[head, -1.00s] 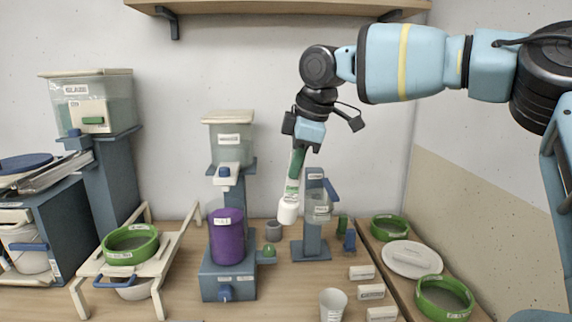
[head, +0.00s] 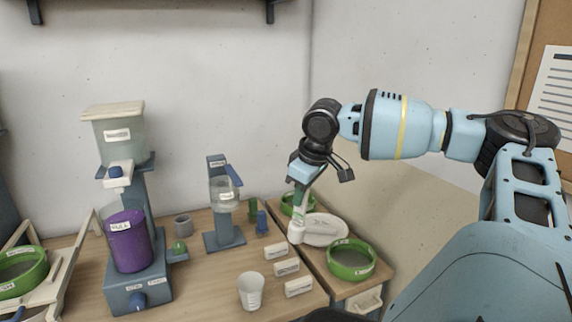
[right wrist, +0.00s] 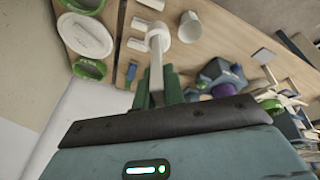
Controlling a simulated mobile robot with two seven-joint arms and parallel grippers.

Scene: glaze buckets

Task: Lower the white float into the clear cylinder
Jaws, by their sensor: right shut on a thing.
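The white float (head: 296,231) hangs from my right gripper (head: 301,188), its wide white end down and its thin stem tilted slightly. The gripper's green fingers are shut on the stem. The float also shows in the right wrist view (right wrist: 158,38), with the gripper (right wrist: 158,88) around its stem. The clear cylinder (head: 224,196) stands upright on a blue stand (head: 224,240), to the left of the float and apart from it. In the head view the float overlaps the left edge of a white plate. My left gripper is not in view.
Two green-rimmed sieves (head: 352,260) and the white plate (head: 322,230) are on the raised right-hand board. Small labelled white blocks (head: 286,267) and a white cup (head: 251,291) stand in front of the cylinder. A purple container (head: 131,243) stands at left.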

